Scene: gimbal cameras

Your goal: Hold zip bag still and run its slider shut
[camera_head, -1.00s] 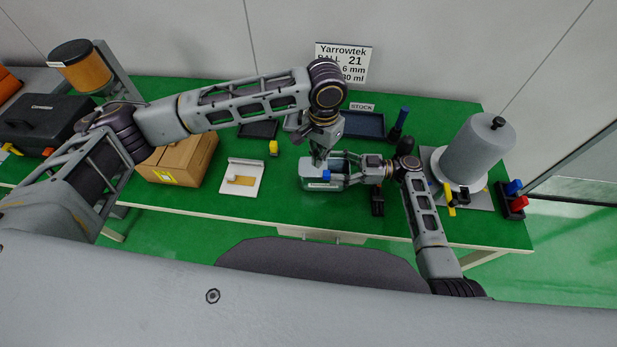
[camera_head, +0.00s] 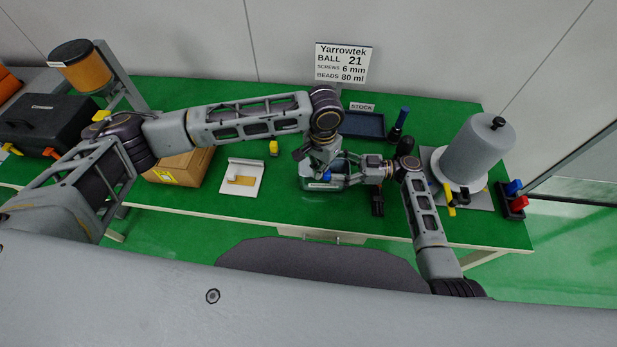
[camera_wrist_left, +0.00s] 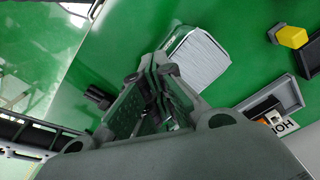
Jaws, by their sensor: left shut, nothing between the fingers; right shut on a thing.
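The zip bag (camera_head: 318,187), pale and boxy, sits on the green table in the head view. It seems to be the pale striped panel (camera_wrist_left: 196,62) in the left wrist view. A small blue piece, seemingly the slider (camera_head: 326,174), shows at its top edge, partly covered by my left gripper. My left gripper (camera_head: 319,171) is shut and empty, close over the bag's top; contact cannot be told. Its closed fingertips (camera_wrist_left: 164,75) show beside the panel. My right gripper (camera_head: 351,179) is shut on the bag's right side. The zip track is mostly hidden.
A dark blue tray (camera_head: 365,124) lies behind the bag. A white board (camera_head: 242,178) and a yellow block (camera_head: 274,148) lie to its left. A black object (camera_head: 377,203) stands close by on the right, before the grey cylinder (camera_head: 478,150).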

